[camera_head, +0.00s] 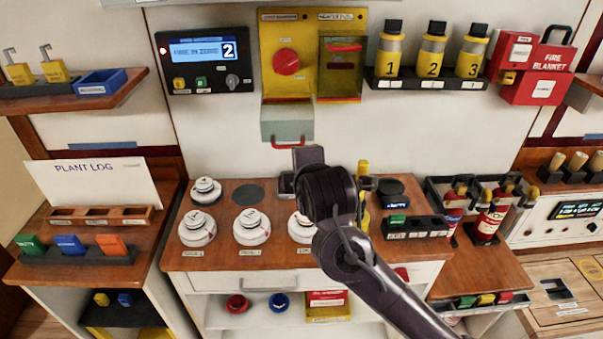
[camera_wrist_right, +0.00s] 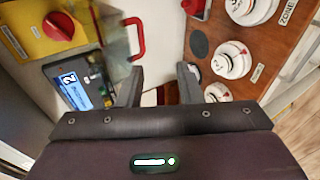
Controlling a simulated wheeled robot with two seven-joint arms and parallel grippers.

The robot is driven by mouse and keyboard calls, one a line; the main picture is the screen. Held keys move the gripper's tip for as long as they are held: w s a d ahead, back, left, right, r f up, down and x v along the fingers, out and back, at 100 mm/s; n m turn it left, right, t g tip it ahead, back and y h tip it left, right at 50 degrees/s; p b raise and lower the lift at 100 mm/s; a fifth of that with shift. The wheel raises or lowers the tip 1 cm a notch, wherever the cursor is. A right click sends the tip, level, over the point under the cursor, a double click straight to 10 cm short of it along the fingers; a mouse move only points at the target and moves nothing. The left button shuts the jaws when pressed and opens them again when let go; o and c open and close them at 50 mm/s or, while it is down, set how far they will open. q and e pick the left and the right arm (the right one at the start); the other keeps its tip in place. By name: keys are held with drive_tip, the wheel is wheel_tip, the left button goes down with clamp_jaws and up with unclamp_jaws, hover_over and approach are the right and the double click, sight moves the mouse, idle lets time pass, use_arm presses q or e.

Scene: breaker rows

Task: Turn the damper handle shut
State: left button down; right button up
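A red round handle (camera_head: 286,62) sits on the left half of a yellow wall panel (camera_head: 268,35). I take it for the damper handle; the label is too small to read. It also shows at the upper left of the right wrist view (camera_wrist_right: 59,26). Below it a clear flap (camera_head: 287,122) with a red grip (camera_wrist_right: 138,38) hangs folded out. My right gripper (camera_wrist_right: 158,82) is open and empty, below the flap and apart from the handle. In the head view my right arm reaches in over the bench. My left gripper is not in view.
A closed clear cover (camera_head: 342,70) is right of the handle. A fire display (camera_head: 205,60) is left of it. White detectors (camera_head: 251,227) stand on the wooden bench (camera_head: 230,262) below. Numbered canisters (camera_head: 432,52) stand on a shelf at right. Bare wall lies around the flap.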

drive_tip(key=shift+s+f, duration=0.15)
drive_tip(key=shift+f, duration=0.1)
